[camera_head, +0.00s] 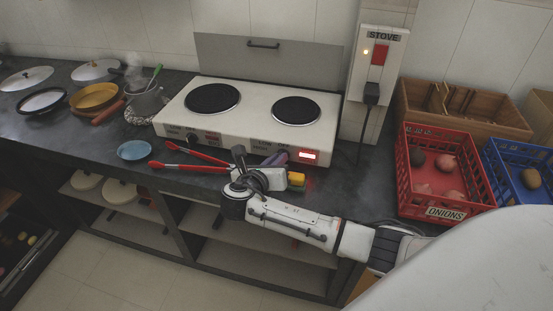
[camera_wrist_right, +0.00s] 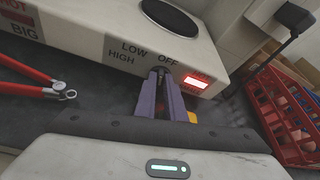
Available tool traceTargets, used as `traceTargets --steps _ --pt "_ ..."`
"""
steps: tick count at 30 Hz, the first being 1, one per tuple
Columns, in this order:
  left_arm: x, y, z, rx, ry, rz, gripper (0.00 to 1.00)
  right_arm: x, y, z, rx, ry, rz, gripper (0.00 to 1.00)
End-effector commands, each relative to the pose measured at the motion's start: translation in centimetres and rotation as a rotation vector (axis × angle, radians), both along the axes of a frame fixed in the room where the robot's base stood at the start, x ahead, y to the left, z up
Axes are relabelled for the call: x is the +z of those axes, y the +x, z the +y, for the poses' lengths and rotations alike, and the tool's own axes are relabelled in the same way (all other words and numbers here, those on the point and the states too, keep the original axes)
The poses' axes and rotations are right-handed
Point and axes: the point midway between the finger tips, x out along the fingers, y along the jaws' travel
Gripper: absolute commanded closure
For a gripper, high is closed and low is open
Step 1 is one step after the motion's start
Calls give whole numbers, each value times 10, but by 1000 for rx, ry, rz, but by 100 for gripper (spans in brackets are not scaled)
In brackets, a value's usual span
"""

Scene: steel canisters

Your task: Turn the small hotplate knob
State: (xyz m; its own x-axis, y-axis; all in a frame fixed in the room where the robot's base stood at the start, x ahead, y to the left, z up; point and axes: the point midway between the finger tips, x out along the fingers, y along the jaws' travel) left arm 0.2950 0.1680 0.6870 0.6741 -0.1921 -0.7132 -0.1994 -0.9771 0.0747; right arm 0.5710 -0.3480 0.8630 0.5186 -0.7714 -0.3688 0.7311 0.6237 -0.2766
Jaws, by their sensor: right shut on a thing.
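The white two-burner hotplate (camera_head: 246,121) stands on the dark counter, with a larger burner (camera_head: 212,97) at left and a smaller one (camera_head: 296,110) at right. My right gripper (camera_head: 278,158) is at its front face, below the small burner. In the right wrist view its purple fingers (camera_wrist_right: 161,78) are shut on the small hotplate knob, under the LOW, HIGH and OFF markings. The fingers hide most of the knob, so its setting cannot be read. A red display (camera_wrist_right: 198,82) glows right of the fingers. My left gripper is not in view.
Red-handled tongs (camera_head: 190,158) and a blue dish (camera_head: 134,150) lie left of my right gripper. A small yellow block (camera_head: 297,178) is close beside it. A red onion crate (camera_head: 424,202) and the stove switch box (camera_head: 378,62) stand to the right.

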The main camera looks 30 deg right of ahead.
Motion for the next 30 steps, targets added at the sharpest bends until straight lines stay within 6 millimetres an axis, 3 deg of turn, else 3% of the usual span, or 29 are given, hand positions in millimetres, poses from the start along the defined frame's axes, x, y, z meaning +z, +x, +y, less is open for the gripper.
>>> traceTargets --steps 13,30 --pt "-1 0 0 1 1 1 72 0 -4 -3 1 163 -192 100" --pt "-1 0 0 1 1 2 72 1 -4 -3 1 193 -228 100"
